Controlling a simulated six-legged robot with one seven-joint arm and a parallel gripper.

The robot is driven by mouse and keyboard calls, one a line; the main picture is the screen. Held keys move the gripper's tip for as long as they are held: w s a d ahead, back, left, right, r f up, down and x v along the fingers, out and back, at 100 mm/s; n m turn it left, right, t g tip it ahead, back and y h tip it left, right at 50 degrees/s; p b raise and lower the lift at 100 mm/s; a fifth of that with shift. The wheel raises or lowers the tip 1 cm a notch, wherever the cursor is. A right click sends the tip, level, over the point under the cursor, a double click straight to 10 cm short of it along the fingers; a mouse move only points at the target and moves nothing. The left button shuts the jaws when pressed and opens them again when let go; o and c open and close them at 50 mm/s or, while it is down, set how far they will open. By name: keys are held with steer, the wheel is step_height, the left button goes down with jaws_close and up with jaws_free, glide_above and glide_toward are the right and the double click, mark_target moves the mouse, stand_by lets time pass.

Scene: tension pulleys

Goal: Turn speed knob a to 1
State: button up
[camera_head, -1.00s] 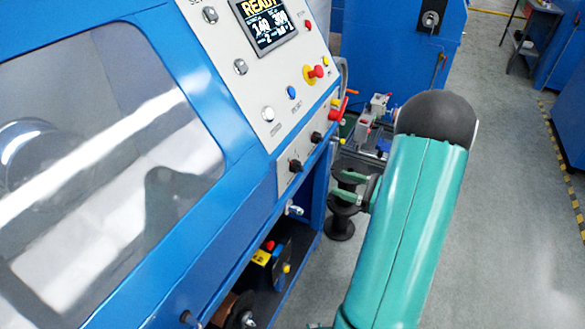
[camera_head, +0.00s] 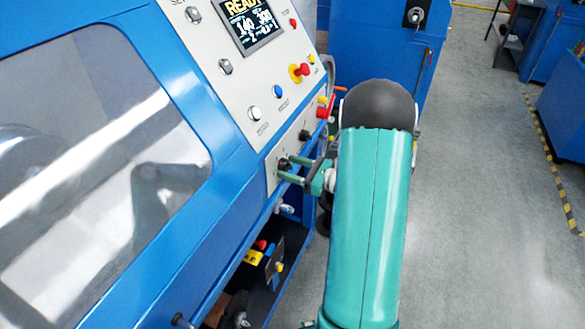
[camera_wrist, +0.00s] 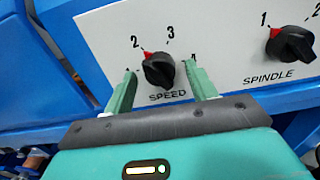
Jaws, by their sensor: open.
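The black speed knob (camera_wrist: 158,72) has a red mark pointing up-left, toward the 2. The word SPEED is printed under it on a white panel. The digits 2 and 3 are clear around it; the 1 and 4 are partly hidden behind my fingertips. My gripper (camera_wrist: 160,76) is open, with one finger left of the knob and one right, apart from it in the wrist view. In the head view my gripper (camera_head: 287,167) reaches the lower control panel at the speed knob (camera_head: 284,163); contact cannot be told there.
The spindle knob (camera_wrist: 290,44) is to the right, its red mark toward 1. Above on the blue machine are a READY screen (camera_head: 250,22), a red stop button (camera_head: 300,70) and other buttons. The grey floor (camera_head: 470,200) to the right is open.

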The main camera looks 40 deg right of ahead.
steer(key=shift+c, duration=0.3)
steer(key=c, duration=0.9)
steer(key=shift+c, duration=0.2)
steer(key=shift+n, duration=0.5)
steer(key=n, duration=0.5)
steer(key=shift+w, duration=0.1)
steer(key=n, duration=0.6)
steer(key=o, duration=1)
